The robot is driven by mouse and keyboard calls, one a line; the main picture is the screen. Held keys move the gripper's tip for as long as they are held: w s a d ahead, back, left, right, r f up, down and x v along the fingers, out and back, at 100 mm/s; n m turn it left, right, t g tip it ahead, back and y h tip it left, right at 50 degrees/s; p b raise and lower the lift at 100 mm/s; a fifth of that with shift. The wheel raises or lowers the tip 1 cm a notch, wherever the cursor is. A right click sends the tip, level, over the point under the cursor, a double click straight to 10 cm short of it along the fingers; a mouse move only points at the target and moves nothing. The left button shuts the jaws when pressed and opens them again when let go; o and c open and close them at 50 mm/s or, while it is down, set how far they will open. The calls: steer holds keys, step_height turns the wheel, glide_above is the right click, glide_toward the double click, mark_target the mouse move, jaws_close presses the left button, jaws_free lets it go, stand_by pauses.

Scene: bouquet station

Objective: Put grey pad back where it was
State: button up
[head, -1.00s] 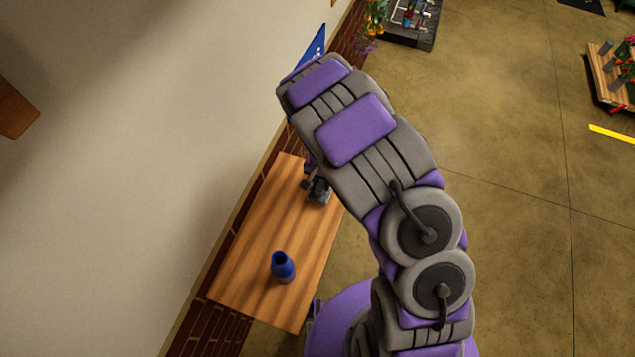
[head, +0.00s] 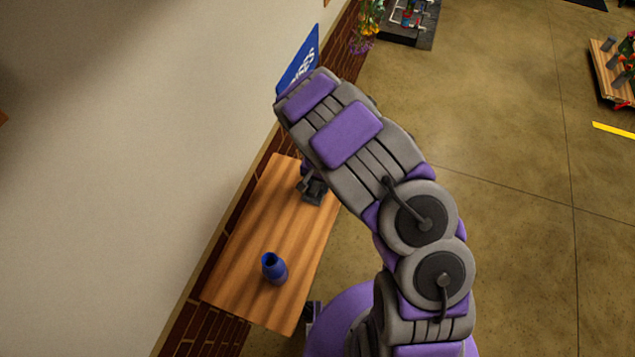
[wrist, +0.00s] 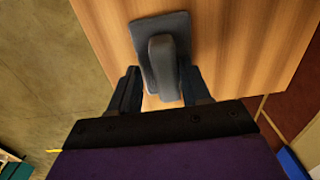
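The grey pad (wrist: 183,32), a flat plate with a raised grip (wrist: 163,68), lies at the end of the wooden table in the wrist view. My gripper (wrist: 160,76) has its two dark fingers spread, one on each side of the grip, with a gap visible on both sides. In the head view the pad (head: 315,193) is a small grey shape at the table's far end, beside my gripper and partly hidden by my arm.
A blue vase (head: 274,268) stands on the near part of the wooden table (head: 250,235). The wall runs along the table's left side. A blue sign (head: 302,62) is on the wall beyond. Open floor (head: 510,200) lies to the right.

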steer(key=shift+o, duration=0.5)
steer(key=shift+a, duration=0.95)
steer(key=shift+a+r, duration=0.2)
steer(key=r, duration=0.2)
steer(key=d+r, duration=0.1)
steer(key=r, duration=0.2)
steer(key=d+r+p, duration=0.1)
steer(key=r, duration=0.1)
steer(key=shift+r, duration=0.3)
step_height(320, 180, up, 3)
steer(key=a, duration=0.1)
step_height(320, 180, up, 9)
glide_above(317, 183)
steer(key=s+d, duration=0.3)
steer(key=d, duration=0.2)
steer(key=s+d+r, duration=0.3)
steer(key=s+r, duration=0.4)
steer(key=s+d+r+n, duration=0.1)
steer(key=s+r, duration=0.1)
steer(key=s, duration=0.5)
steer(key=s+d+r+n+g, duration=0.1)
steer(key=s+d+r, duration=0.1)
steer(key=s, duration=0.6)
steer(key=s+d+r+n, duration=0.2)
steer(key=s+r, duration=0.2)
steer(key=s, duration=0.3)
steer(key=shift+s+g, duration=0.3)
steer(key=shift+s, duration=0.05)
